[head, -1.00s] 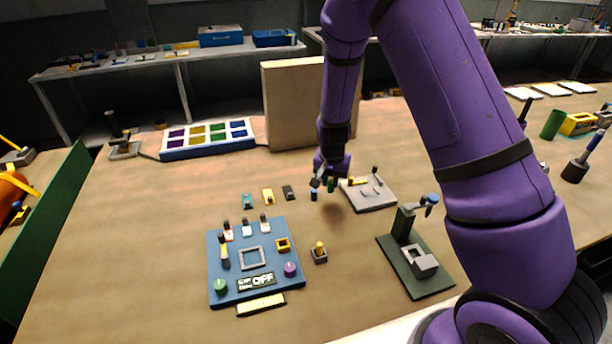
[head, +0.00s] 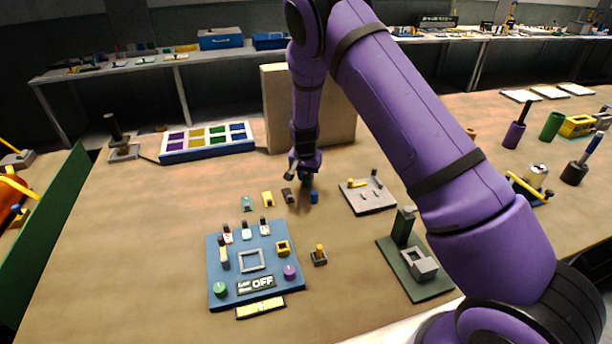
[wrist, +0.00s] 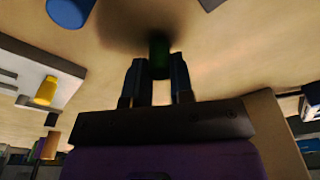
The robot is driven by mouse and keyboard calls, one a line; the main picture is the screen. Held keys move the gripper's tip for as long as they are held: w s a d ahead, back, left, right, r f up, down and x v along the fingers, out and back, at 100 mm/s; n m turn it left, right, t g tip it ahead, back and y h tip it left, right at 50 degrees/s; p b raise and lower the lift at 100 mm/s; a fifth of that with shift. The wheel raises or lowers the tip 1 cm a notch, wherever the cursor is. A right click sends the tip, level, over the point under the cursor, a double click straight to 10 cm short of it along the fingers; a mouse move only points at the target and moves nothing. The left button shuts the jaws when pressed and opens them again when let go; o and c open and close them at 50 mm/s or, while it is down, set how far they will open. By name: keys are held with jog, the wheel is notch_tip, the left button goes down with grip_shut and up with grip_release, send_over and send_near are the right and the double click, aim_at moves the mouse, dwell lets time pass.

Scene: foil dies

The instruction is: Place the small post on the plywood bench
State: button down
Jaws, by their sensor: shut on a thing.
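My gripper (head: 304,177) is shut on a small dark green post (wrist: 158,56), which also shows below my fingers in the head view (head: 307,183). In the wrist view the post sits between the two fingertips, its far end pointing at the plywood bench (head: 130,230). A dark shadow lies on the bench by it; I cannot tell whether the post touches the wood. A short blue post (head: 314,197) stands on the bench just in front and to the right of my gripper. It also shows in the wrist view (wrist: 70,10).
A dark block (head: 288,195), a yellow one (head: 268,198) and a teal one (head: 247,203) lie close on the left. A grey plate with pegs (head: 368,198) is to the right. A blue control panel (head: 215,265) is in front; a tan board (head: 280,105) stands behind.

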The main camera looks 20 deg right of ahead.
jog(key=shift+f, duration=0.15)
jog(key=c, duration=1)
grip_release()
